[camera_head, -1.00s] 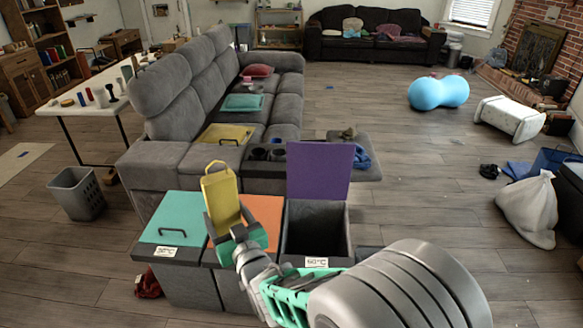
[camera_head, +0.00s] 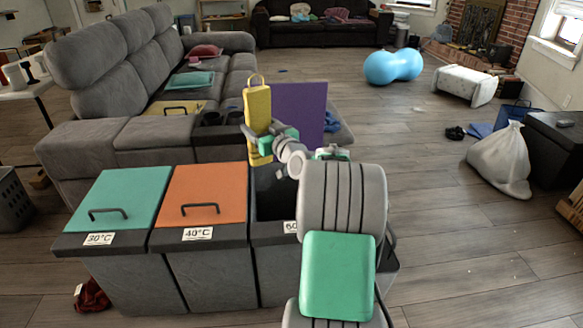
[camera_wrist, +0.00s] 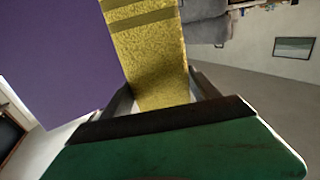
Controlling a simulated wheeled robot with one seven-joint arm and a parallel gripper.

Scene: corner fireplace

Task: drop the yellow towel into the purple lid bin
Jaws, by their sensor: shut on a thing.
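The yellow towel (camera_head: 258,108) is a tall flat piece with a loop at its top, and my gripper (camera_head: 262,132) is shut on its lower part. In the wrist view the towel (camera_wrist: 152,55) stands between the jaws (camera_wrist: 160,110). The purple lid (camera_head: 299,110) stands upright and open at the back of its bin (camera_head: 268,187). The towel is upright at the left side of the open bin in the head view. My arm hides much of the bin's mouth and front. The purple lid (camera_wrist: 55,60) fills the left of the wrist view.
The shut teal-lid bin (camera_head: 121,197) and orange-lid bin (camera_head: 204,194) stand in a row to the left of the open one. A grey sofa (camera_head: 105,135) is behind them. A white sack (camera_head: 500,160) lies on the right, with free floor between.

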